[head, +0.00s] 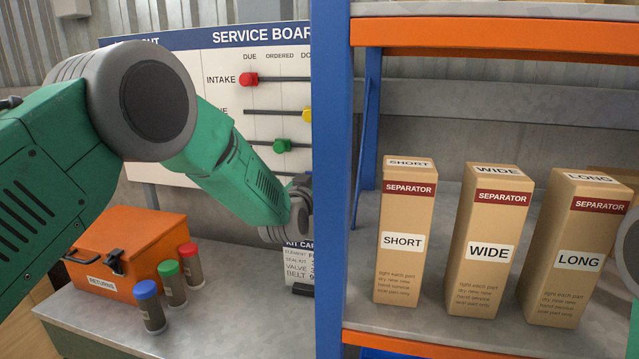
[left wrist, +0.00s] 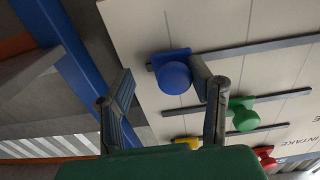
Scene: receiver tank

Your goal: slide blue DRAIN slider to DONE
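The service board (head: 205,70) stands behind the bench, partly covered by the blue shelf post. In the left wrist view the board is upside down, and the blue slider (left wrist: 175,77) sits near the left end of its track, the board's right-hand end. My left gripper (left wrist: 162,80) is open, with the blue knob between its fingers, close to the right-hand finger; I cannot tell whether they touch. My right gripper is not in view.
The red (head: 248,79), yellow (head: 306,115) and green (head: 282,146) sliders sit on other tracks. The blue post (head: 332,180) stands close right of my left wrist. An orange box (head: 130,245) and capped vials are on the bench; separator cartons (head: 404,230) stand on the shelf.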

